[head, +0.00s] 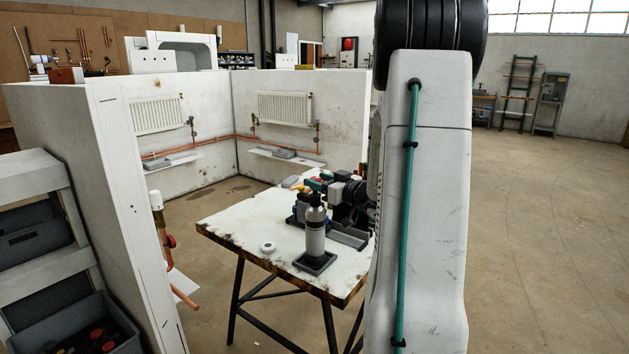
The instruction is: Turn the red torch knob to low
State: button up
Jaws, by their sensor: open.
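A grey bottle with a dark top (315,230), which looks like the torch, stands upright in a dark square holder (315,263) on the worktable (235,228). I cannot make out a red knob on it or its setting. My gripper (325,188) shows small beside and behind the bottle's top, partly hidden by the bottle and by my own arm. Its jaws are open; I cannot tell whether they touch anything. Small teal, red and yellow items lie close by and are hard to separate.
A white roll (267,247) lies left of the bottle. A grey tray (349,237) is to its right. Partition walls carry radiators (285,108) and copper pipes. A pipe with a red valve (169,241) stands at the near partition. Grey bins (90,335) are at left.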

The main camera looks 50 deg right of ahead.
jog(key=shift+w, duration=0.9)
jog(key=c, duration=0.9)
jog(key=shift+d+n+y, duration=0.15)
jog(key=shift+n+y, duration=0.85)
jog(key=shift+y, duration=0.6)
jog(key=shift+c, duration=0.2)
jog(key=shift+n+g+y, duration=0.5)
jog(key=shift+n+y, duration=0.8)
jog(key=shift+y, duration=0.7)
jog(key=o, duration=0.9)
jog(key=shift+o, duration=0.2)
jog(key=shift+s, duration=0.1)
jog(key=v, duration=0.7)
jog(key=shift+s, duration=0.3)
